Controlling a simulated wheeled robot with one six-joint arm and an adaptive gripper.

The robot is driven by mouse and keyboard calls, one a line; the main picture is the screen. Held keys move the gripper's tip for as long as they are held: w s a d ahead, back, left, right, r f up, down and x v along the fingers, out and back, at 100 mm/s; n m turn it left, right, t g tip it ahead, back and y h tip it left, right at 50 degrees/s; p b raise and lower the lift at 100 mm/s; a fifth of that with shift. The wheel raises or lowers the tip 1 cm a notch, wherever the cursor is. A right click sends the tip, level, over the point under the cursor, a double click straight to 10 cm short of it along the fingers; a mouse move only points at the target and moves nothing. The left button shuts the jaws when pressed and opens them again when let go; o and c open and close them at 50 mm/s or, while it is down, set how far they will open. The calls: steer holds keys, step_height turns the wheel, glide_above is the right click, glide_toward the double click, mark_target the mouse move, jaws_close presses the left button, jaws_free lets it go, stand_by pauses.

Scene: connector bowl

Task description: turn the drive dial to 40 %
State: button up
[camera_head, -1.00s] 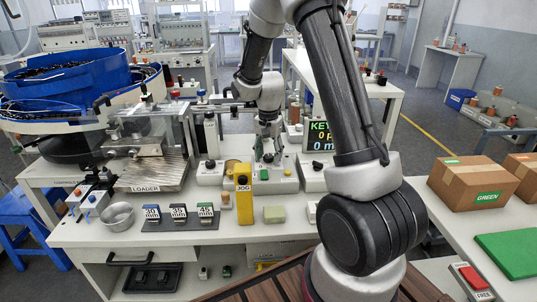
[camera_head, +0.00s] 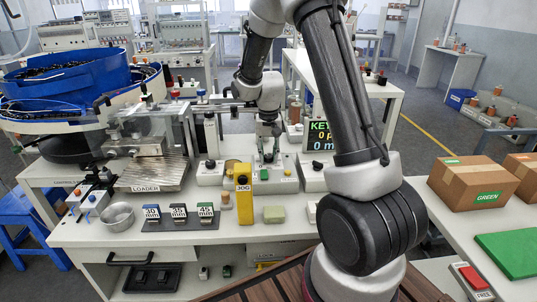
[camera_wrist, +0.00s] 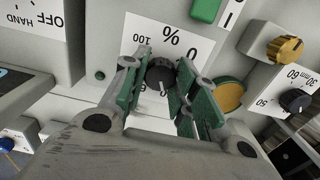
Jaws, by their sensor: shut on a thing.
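The drive dial (camera_wrist: 159,76) is a small black knob with a white pointer line, on a white plate (camera_wrist: 195,45) marked "%", "100" and "0". In the wrist view the pointer is directed downward, slightly right; the scale beneath is largely hidden, so I cannot read its value. My gripper (camera_wrist: 157,80) has its green-padded fingers closed on the dial's two sides. In the head view my gripper (camera_head: 268,154) reaches down to the grey control box (camera_head: 272,186) at the middle of the bench, where the dial itself is hidden.
A gold knob (camera_wrist: 289,48) and another black knob (camera_wrist: 295,100) sit to the right in the wrist view. A "HAND OFF" plate (camera_wrist: 38,18) is at upper left. A yellow JOG box (camera_head: 244,205) stands in front of the control box. The loader (camera_head: 150,172) stands to the left.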

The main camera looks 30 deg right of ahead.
mark_target(268, 156)
steer(key=o, duration=1)
step_height(268, 156, up, 12)
steer(key=shift+r, duration=0.1)
stand_by(0.4)
